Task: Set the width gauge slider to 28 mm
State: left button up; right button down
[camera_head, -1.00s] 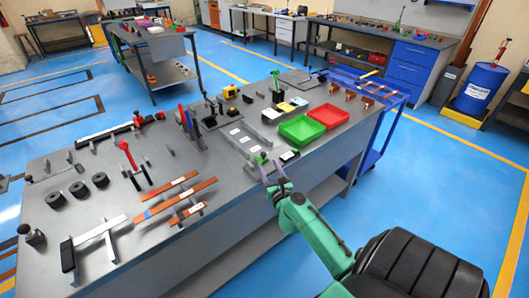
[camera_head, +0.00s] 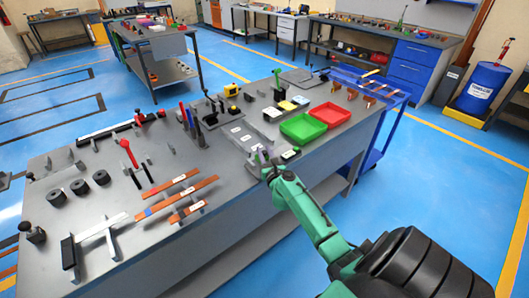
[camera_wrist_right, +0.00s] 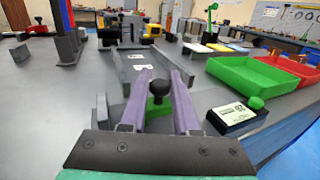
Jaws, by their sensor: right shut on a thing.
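The width gauge (camera_head: 240,138) is a grey channel-like fixture with white labels, lying on the workbench left of the green tray. It also shows in the right wrist view (camera_wrist_right: 121,72). My right gripper (camera_head: 264,163) is at the gauge's near end. In the right wrist view, its two purple fingers (camera_wrist_right: 160,82) stand either side of a black round knob (camera_wrist_right: 159,89), shut on it. I take this knob to be the slider's. The slider's body is largely hidden by the fingers, and I cannot read a scale. My left gripper is out of view.
A black block with a white label and green knob (camera_wrist_right: 235,117) stands close right of the gripper. Green (camera_head: 302,127) and red (camera_head: 330,114) trays lie beyond it. Copper bars (camera_head: 168,187) lie to the left. The bench's front edge is near my right arm.

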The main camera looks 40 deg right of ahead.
jog(key=c, duration=0.7)
grip_release()
jog(key=shift+s, duration=0.1)
jog(key=v, duration=1.4)
jog(key=shift+s, duration=0.15)
jog(key=shift+f, duration=0.1)
